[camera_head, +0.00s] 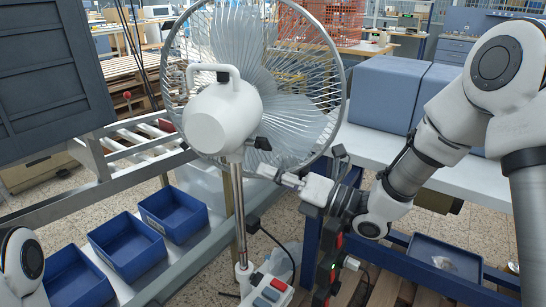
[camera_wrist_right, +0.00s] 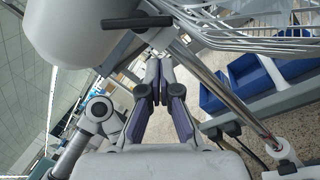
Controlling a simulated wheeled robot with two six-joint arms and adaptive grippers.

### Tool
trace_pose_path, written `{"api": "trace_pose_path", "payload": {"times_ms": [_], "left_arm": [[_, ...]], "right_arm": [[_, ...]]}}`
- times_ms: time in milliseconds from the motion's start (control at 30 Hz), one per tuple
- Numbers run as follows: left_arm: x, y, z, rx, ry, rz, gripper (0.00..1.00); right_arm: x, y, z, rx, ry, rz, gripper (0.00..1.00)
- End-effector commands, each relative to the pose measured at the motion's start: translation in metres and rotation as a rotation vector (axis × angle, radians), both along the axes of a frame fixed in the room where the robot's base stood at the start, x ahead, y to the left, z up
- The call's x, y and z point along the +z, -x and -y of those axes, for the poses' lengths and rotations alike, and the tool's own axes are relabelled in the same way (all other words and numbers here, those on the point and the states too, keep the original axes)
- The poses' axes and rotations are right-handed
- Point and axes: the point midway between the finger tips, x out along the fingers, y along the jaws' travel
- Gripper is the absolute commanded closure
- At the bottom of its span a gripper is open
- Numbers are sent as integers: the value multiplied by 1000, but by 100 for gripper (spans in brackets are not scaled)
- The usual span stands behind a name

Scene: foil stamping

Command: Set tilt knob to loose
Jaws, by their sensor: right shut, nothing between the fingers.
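The standing fan has a white motor housing (camera_head: 222,115) on a chrome pole (camera_head: 239,215). The tilt knob (camera_head: 262,143) is a small black handle at the neck, on the right side of the housing. In the right wrist view the black knob (camera_wrist_right: 138,22) stands out from the white housing (camera_wrist_right: 75,28) as a short bar. My right gripper (camera_head: 266,172) is shut and empty, just below the knob and right of the pole, apart from the knob. Its closed fingers (camera_wrist_right: 158,65) point up the middle of the right wrist view. My left gripper is out of view.
The wire fan cage (camera_head: 341,85) stands behind the housing. The fan base (camera_head: 268,290) with coloured buttons is below. Blue bins (camera_head: 127,247) sit at lower left on a metal rack. Blue-grey boxes (camera_head: 385,92) stand on the white bench (camera_head: 372,146) at the right.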

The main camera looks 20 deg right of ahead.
Motion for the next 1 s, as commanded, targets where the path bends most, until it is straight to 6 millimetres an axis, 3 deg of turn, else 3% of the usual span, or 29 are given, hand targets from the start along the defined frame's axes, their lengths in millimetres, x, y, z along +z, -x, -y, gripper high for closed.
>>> {"api": "trace_pose_path", "payload": {"times_ms": [33,133,567,667,1000], "left_arm": [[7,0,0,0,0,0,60],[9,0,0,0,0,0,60],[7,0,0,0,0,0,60],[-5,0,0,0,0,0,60],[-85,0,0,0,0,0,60]], "right_arm": [[11,-5,4,-3,-1,3,100],[17,-12,9,-2,-2,2,100],[18,-16,11,-1,2,3,100],[13,-17,12,-1,19,33,100],[7,-21,14,0,196,320,100]]}}
